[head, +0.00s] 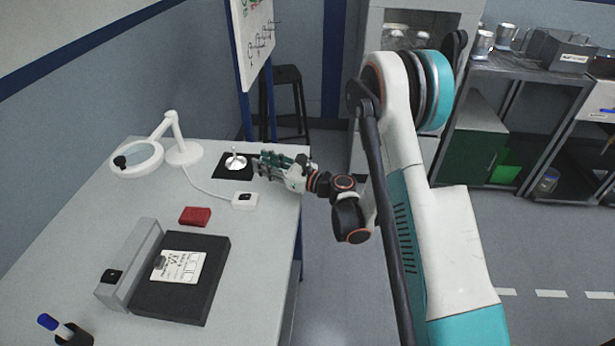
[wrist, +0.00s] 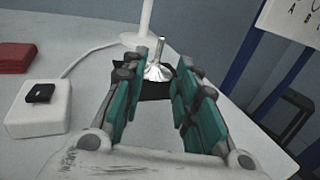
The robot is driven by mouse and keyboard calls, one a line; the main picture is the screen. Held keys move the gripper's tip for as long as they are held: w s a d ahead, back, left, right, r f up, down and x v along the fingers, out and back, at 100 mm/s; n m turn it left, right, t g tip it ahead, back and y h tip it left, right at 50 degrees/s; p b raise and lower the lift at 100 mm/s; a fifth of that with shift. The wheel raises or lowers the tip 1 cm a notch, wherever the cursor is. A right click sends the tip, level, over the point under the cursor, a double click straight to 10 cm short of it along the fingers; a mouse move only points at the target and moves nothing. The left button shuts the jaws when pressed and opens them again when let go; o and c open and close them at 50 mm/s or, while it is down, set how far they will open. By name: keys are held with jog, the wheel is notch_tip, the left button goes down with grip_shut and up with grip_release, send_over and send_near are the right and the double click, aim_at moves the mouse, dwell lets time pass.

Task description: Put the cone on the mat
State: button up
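The cone (head: 235,163) is pale and shiny with a thin upright tip. It stands upright on the black mat (head: 220,173) near the far edge of the table. In the wrist view the cone (wrist: 158,72) shows between and beyond my fingers, with part of the mat (wrist: 152,93) around its base. My gripper (head: 259,166) is just right of the cone, low over the table. Its two green-padded fingers (wrist: 163,76) are spread apart with nothing held between them. My fingers hide parts of the mat in the wrist view.
A white magnifier lamp (head: 183,152) stands left of the mat. Its cable runs to a white switch box (head: 245,200) in front of the mat. A red block (head: 195,216), a black case (head: 207,300) and a pen cup (head: 75,335) lie nearer. The table between is clear.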

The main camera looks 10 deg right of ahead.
jog(key=w+d+r+m+t+h, duration=0.1)
jog(key=d+r+m+t+h, duration=0.35)
jog(key=r+m, duration=0.55)
jog(key=w+d+r+m+t+h, duration=0.1)
jog(key=d+r+m+t+h, duration=0.25)
jog(key=d+r+m, duration=0.65)
jog(key=s+d+r+m+g+h, duration=0.1)
jog(key=s+r+m+g+h, duration=0.1)
jog(key=s+r+m+h, duration=0.35)
jog(key=s+d+f+m+g+h, duration=0.1)
jog(key=s+d+m+g+h, duration=0.3)
jog(key=s+m, duration=0.8)
jog(key=s+a+f+m+g+y, duration=0.2)
jog(key=s+f+m+g, duration=0.1)
jog(key=s, duration=0.7)
jog(key=s+a+f+m+g+y, duration=0.2)
jog(key=s+a+f+m+g, duration=0.1)
jog(key=s, duration=0.7)
notch_tip(320, 180, down, 4)
jog(key=shift+s+r+m+g, duration=0.2)
jog(key=shift+m+g, duration=0.3)
jog(key=shift+m, duration=0.55)
